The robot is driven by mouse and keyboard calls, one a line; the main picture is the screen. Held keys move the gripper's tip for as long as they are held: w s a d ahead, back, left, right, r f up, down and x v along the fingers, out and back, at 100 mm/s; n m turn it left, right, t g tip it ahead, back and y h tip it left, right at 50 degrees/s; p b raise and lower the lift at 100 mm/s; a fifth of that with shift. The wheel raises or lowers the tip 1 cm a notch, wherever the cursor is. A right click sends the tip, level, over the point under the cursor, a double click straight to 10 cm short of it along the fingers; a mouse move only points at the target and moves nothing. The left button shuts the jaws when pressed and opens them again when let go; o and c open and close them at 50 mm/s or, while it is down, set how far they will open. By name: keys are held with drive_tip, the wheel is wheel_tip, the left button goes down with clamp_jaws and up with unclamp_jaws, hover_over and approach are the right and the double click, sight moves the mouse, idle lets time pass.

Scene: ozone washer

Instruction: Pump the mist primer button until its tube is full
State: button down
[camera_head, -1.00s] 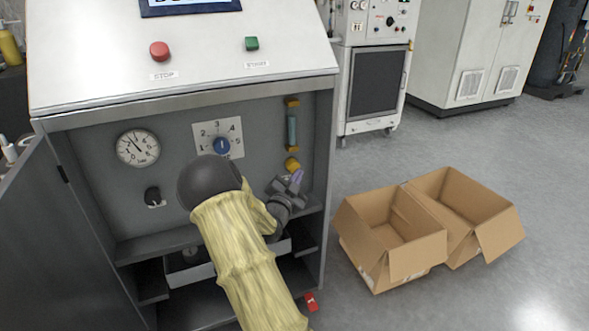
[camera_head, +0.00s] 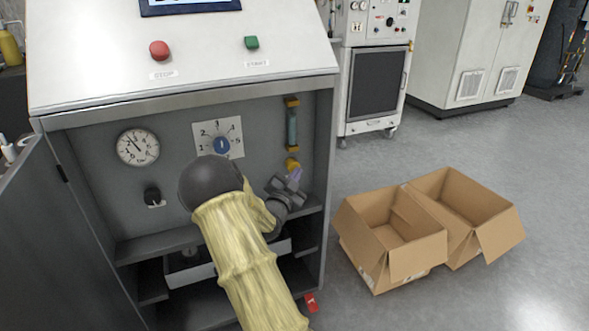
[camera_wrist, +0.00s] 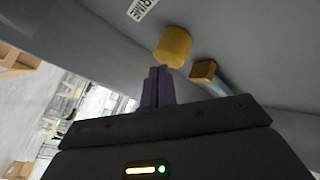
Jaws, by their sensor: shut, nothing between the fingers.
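The yellow mist primer button (camera_head: 292,164) is on the back wall of the open cabinet, at its right side. It also shows in the wrist view (camera_wrist: 173,45) as a yellow round knob beside a label ending in "RIME". The clear tube (camera_head: 292,127) stands upright above it between yellow fittings and looks bluish-green. I cannot tell its fill level. In the wrist view the tube (camera_wrist: 214,87) is mostly hidden by my gripper. My gripper (camera_head: 296,174) is shut and empty, its purple fingertips (camera_wrist: 157,72) just beside the button. Whether they touch it is unclear.
A pressure gauge (camera_head: 138,147) and a numbered dial (camera_head: 221,146) are left of the button. A shelf edge lies below my gripper, and the cabinet's right side wall (camera_head: 325,170) is close by. Red stop (camera_head: 159,50) and green start (camera_head: 251,43) buttons are above. Cardboard boxes (camera_head: 400,275) stand right.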

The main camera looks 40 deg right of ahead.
drive_tip(key=shift+w+d, duration=0.2)
drive_tip(key=shift+w, duration=0.7)
idle(1.0)
idle(0.4)
drive_tip(key=shift+s+a+b, duration=0.2)
drive_tip(key=shift+s+b, duration=0.05)
drive_tip(key=shift+s, duration=0.45)
drive_tip(key=shift+s+a+b, duration=0.15)
drive_tip(key=shift+s+b, duration=0.05)
drive_tip(key=shift+s, duration=0.45)
drive_tip(key=s, duration=0.2)
drive_tip(key=s+a+b, duration=0.1)
drive_tip(key=s, duration=0.2)
drive_tip(key=shift+w+a, duration=0.1)
drive_tip(key=shift+a, duration=0.05)
idle(0.5)
